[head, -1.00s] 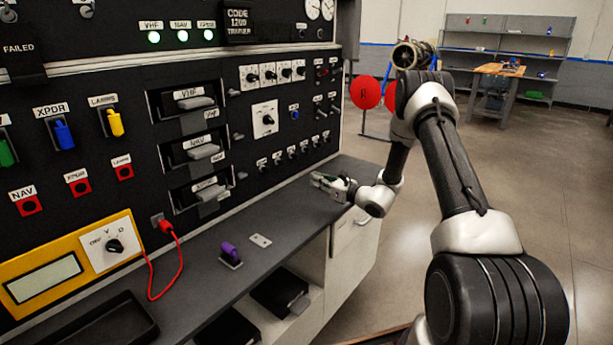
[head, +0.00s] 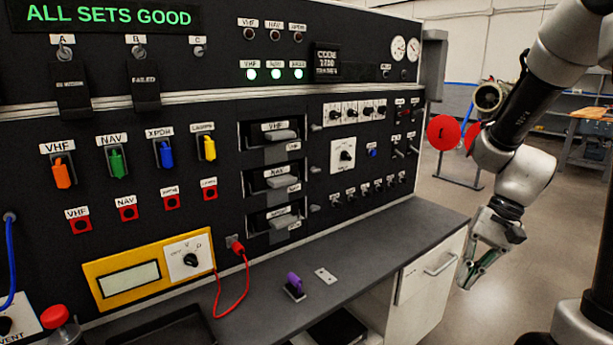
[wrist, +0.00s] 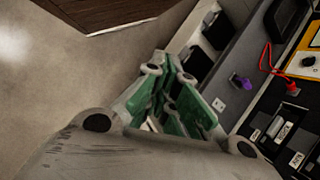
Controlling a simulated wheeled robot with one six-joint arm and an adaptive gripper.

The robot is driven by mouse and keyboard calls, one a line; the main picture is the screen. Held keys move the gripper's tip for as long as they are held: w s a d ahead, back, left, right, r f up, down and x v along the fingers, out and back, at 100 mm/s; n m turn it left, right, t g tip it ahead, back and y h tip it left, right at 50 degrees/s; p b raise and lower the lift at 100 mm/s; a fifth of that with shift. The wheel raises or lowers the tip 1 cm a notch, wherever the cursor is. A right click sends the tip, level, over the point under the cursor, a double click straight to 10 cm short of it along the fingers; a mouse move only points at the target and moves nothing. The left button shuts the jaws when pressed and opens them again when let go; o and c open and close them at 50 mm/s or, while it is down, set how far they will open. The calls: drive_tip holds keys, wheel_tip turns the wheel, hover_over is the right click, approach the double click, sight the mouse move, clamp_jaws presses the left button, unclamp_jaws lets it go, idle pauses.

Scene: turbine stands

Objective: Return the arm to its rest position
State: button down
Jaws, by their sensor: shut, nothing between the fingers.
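My gripper (head: 478,268) hangs at the right of the head view, beyond the right end of the desk, with its fingers pointing down. It is shut and empty, clear of the desk. My arm comes down to it from the upper right corner. In the wrist view my gripper (wrist: 168,85) shows its green-padded fingers over the floor and the desk's lower shelves. The arm's base joint is partly out of view.
A black panel (head: 225,235) with switches and lit signs stands over the grey desk (head: 400,235). A purple-handled part (head: 295,284) stands on the desk. A red cable (head: 246,290) hangs at the yellow meter (head: 110,268). Open floor (head: 440,200) lies to the right.

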drive_tip(key=s+d+r+n+t+h, duration=0.2)
drive_tip(key=s+r+n+t, duration=0.1)
drive_tip(key=r, duration=0.4)
drive_tip(key=s+d+r+n+t+h, duration=0.1)
drive_tip(key=s+r+n+t+h, duration=0.1)
drive_tip(key=s+r, duration=0.4)
drive_tip(key=shift+d+r+n+t+h, duration=0.45)
drive_tip(key=shift+r+t, duration=0.25)
drive_tip(key=shift+r, duration=0.2)
drive_tip(key=shift+a, duration=0.1)
